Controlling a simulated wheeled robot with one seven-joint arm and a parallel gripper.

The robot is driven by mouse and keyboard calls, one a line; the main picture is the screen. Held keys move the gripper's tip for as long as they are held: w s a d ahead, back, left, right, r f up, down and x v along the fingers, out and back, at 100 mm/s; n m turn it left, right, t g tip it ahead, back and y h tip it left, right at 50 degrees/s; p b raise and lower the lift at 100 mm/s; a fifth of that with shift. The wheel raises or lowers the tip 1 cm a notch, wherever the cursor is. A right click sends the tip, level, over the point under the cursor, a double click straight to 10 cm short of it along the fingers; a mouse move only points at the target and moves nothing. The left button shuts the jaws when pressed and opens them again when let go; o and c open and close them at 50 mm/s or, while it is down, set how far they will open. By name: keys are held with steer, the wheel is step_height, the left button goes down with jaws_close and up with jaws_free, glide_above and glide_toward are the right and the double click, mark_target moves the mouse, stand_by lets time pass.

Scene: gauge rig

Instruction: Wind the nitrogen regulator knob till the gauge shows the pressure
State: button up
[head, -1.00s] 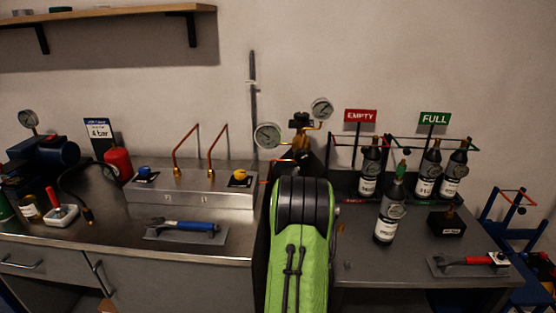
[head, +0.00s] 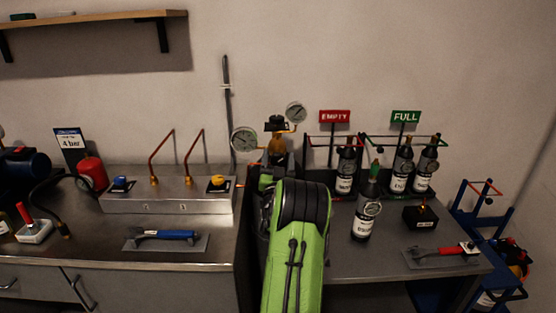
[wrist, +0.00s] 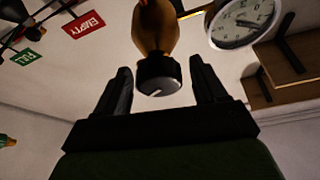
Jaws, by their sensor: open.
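The regulator (head: 278,146) has a brass body and two round gauges, a larger left one (head: 244,139) and a smaller upper right one (head: 296,112). In the wrist view, its round dark knob (wrist: 158,78) with a white mark sits at the end of the brass body (wrist: 157,25). My gripper (wrist: 160,70) is open, with one finger on each side of the knob and visible gaps between. One gauge (wrist: 243,22) shows at the upper right; its reading is too small to tell. A sign (head: 70,143) reads 4 bar.
Dark bottles (head: 366,212) stand on the right bench under EMPTY (head: 334,117) and FULL (head: 405,117) signs. The left bench holds a steel box with copper pipes (head: 165,195), a blue-handled tool (head: 165,236) and a red cylinder (head: 92,174). A shelf (head: 95,28) is above.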

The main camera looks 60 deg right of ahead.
steer(key=c, duration=1)
steer(key=shift+m+p, duration=0.3)
steer(key=shift+p, duration=0.25)
steer(key=shift+m+g+p, duration=0.4)
steer(key=shift+p, duration=0.25)
steer(key=o, duration=1)
steer(key=shift+a+f, duration=0.1)
steer(key=b+v, duration=0.1)
steer(key=v, duration=1.4)
steer(key=shift+a+f+b, duration=0.2)
steer(key=shift+a+b, duration=0.05)
steer(key=shift+b, duration=0.15)
